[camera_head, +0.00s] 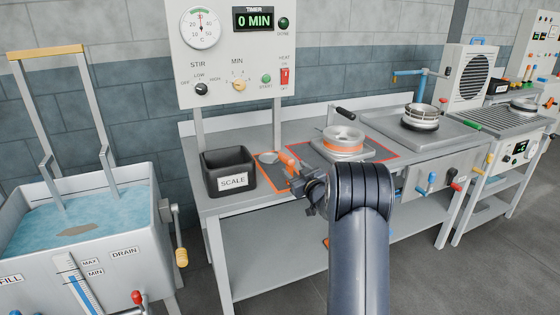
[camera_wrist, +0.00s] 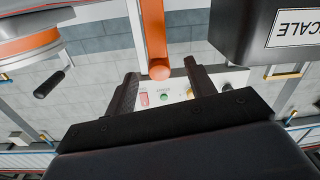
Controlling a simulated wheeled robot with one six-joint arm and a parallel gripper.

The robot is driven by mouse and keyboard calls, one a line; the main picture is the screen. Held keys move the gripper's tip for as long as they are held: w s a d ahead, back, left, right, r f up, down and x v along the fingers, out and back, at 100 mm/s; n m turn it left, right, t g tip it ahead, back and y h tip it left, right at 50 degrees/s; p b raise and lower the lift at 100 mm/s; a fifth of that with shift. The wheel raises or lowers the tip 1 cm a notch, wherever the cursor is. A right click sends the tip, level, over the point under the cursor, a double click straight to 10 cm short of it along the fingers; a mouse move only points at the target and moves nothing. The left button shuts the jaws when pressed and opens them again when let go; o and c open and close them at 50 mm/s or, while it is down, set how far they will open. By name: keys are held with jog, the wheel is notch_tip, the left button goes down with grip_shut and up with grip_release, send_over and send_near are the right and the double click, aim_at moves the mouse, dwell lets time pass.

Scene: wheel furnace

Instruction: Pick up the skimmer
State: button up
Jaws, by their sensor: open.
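The skimmer lies on the grey bench in the head view, with a round grey head (camera_head: 268,157) and an orange handle (camera_head: 287,160). In the wrist view its orange handle (camera_wrist: 153,35) comes down from the top edge and ends in a rounded tip. My gripper (camera_wrist: 160,70) is open, its two dark fingers to either side of the handle's end and apart from it. In the head view my gripper (camera_head: 303,184) is at the bench's front edge, close to the handle, and my arm hides part of it. The skimmer's head is out of the wrist view.
A black SCALE bin (camera_head: 229,173) stands left of the skimmer, and a pot with an orange band (camera_head: 343,141) stands right. The control panel (camera_head: 240,50) rises behind. A water tank (camera_head: 85,225) is at the left. The floor in front is clear.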

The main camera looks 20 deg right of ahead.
aim_at(288, 161)
jog(key=shift+w+a+r+p, duration=0.1)
jog(key=shift+w+p, duration=0.2)
jog(key=shift+w, duration=1.3)
jog(key=shift+w+r+p, duration=0.1)
jog(key=shift+w+p, duration=0.15)
jog(key=shift+w, duration=1.3)
jog(key=c, duration=1.1)
